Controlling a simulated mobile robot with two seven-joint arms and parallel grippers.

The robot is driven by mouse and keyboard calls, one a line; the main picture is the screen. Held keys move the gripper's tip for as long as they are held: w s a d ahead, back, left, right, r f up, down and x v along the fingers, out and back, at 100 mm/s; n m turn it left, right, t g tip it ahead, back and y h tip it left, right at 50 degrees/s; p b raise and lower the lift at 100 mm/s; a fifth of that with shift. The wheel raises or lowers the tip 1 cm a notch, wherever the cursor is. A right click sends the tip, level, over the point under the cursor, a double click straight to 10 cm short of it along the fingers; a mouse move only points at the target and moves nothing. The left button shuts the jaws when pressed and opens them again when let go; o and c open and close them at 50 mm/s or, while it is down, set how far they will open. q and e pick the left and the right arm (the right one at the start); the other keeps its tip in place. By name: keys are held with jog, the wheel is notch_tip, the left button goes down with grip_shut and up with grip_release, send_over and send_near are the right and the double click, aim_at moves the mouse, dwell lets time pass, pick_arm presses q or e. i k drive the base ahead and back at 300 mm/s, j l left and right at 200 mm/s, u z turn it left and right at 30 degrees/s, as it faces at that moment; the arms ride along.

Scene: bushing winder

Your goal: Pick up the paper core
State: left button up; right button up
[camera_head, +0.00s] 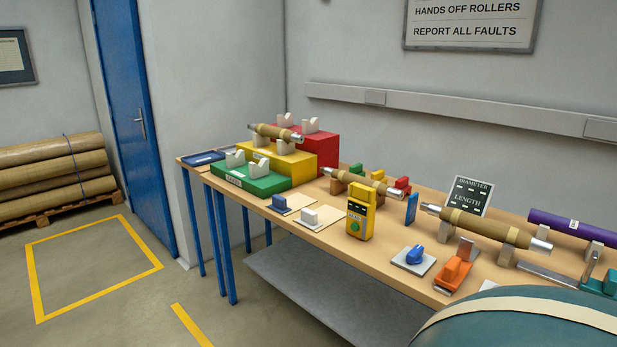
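Several tan paper-wrapped cores with silver metal ends lie on the wooden table. One core (273,132) rests on white cradles on the yellow step at the left. A second core (358,182) lies on supports near the table's middle. A third, larger core (478,223) lies on grey supports at the right. I cannot tell which of them is the paper core of the task. Neither of my grippers is in view.
The table (330,236) also holds green (252,180), yellow and red (323,147) stepped blocks, a yellow handheld device (361,212), a blue knob (415,255), an orange tool (455,271) and a purple roll (570,224). A teal rounded shape (520,325) fills the lower right corner.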

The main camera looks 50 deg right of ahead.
aim_at(342, 176)
jog(key=i, duration=1.7)
jog(key=i+z, duration=0.35)
jog(key=i+j+z, duration=0.1)
jog(key=z, duration=0.3)
jog(key=i+j+z, duration=0.2)
jog(key=z, duration=0.15)
jog(key=i+z, duration=0.1)
jog(key=z, duration=1.75)
